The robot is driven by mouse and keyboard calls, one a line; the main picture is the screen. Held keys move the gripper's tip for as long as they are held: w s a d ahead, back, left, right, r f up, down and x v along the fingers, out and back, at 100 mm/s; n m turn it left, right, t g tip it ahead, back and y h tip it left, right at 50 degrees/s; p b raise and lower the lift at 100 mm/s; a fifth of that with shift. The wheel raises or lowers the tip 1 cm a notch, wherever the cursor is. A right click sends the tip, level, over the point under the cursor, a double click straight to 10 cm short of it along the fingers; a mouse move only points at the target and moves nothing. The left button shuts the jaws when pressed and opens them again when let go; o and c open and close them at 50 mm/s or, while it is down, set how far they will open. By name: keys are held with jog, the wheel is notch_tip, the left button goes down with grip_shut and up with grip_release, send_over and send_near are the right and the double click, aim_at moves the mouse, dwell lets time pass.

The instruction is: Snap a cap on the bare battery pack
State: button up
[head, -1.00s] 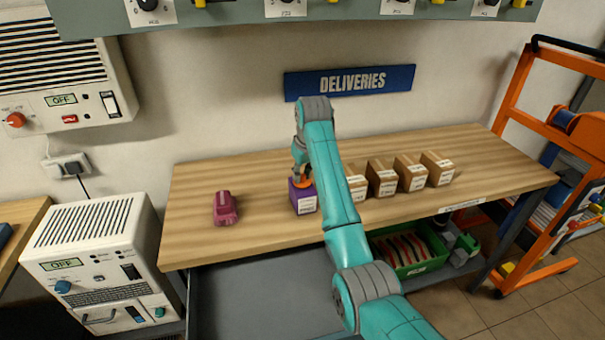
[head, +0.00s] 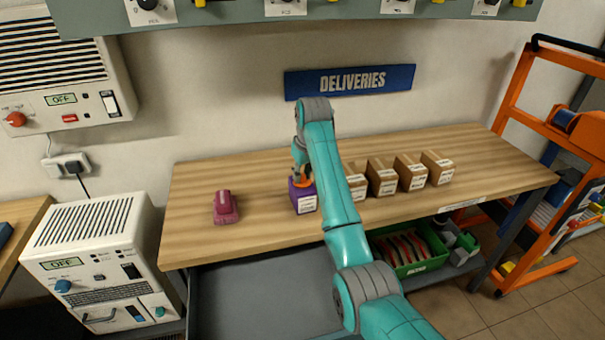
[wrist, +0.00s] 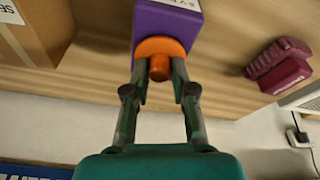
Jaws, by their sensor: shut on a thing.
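The battery pack is a purple box (head: 304,200) with a white label, standing on the wooden bench; it also shows in the wrist view (wrist: 165,28). An orange cap (wrist: 159,50) with a round knob is at one end of the pack, on its top in the head view (head: 303,181). My gripper (wrist: 160,75) is shut on the cap, with one finger on either side. The cap appears to touch the pack; I cannot tell whether it is snapped on.
A maroon object (head: 225,208) lies on the bench left of the pack. Several cardboard boxes (head: 381,178) stand in a row to the right, the nearest close to my arm. A green bin (head: 422,262) sits below the bench. The bench's left end is clear.

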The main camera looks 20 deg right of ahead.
dwell(0.3)
jog(key=o, duration=1.4)
jog(key=shift+r, duration=3.5)
grip_shut()
jog(key=shift+f, duration=2.9)
jog(key=shift+r, duration=0.1)
